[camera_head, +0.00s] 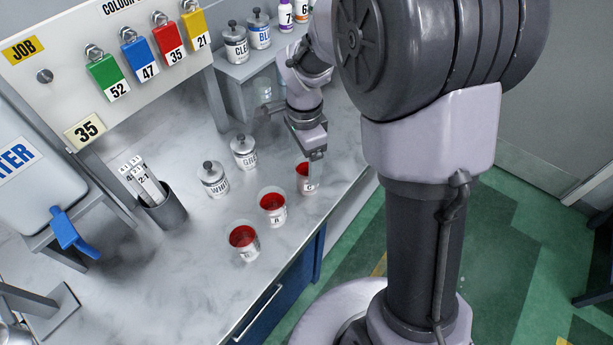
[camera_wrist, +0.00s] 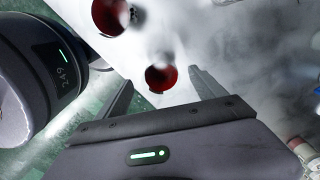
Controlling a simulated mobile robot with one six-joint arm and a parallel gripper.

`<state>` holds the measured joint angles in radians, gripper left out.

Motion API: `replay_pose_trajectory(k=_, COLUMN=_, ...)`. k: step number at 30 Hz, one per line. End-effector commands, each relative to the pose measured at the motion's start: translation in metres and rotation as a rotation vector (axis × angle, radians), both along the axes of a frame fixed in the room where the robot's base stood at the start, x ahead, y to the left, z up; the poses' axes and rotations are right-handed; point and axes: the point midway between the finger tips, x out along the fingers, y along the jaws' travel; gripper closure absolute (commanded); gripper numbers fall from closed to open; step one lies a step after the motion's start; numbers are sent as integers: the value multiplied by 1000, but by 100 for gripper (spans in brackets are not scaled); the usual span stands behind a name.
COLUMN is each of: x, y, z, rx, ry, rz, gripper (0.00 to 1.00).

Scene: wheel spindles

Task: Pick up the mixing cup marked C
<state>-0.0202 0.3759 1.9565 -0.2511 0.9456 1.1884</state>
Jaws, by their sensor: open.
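Three white cups with red insides stand in a slanting row near the counter's front edge. The rightmost cup (camera_head: 308,187) has a small mark that looks like C, partly hard to read. The middle cup (camera_head: 272,218) looks marked B, and the left cup's (camera_head: 249,254) mark is unclear. My gripper (camera_head: 315,158) is above the rightmost cup and hides part of its rim. In the wrist view, my open gripper (camera_wrist: 160,79) has one red-filled cup (camera_wrist: 160,78) between its fingertips in the picture; I cannot tell the height gap. Another cup (camera_wrist: 109,17) is at the upper left.
Two lidded white jars (camera_head: 213,180) (camera_head: 244,152) stand behind the cups. A dark holder (camera_head: 166,212) with numbered strips is to the left. Coloured tags hang from a board (camera_head: 50,90), and a grey shelf (camera_head: 240,72) holds more jars.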

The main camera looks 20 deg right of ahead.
Motion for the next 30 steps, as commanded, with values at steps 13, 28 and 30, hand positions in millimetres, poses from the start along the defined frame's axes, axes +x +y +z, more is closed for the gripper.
replay_pose_trajectory(k=13, x=0, y=-7, z=-68, rx=0, ry=0, rz=1, gripper=20)
replay_pose_trajectory(k=28, x=0, y=-7, z=-68, rx=0, ry=-1, rz=1, gripper=75)
replay_pose_trajectory(k=30, x=0, y=-7, z=-68, rx=0, ry=-2, rz=1, gripper=85)
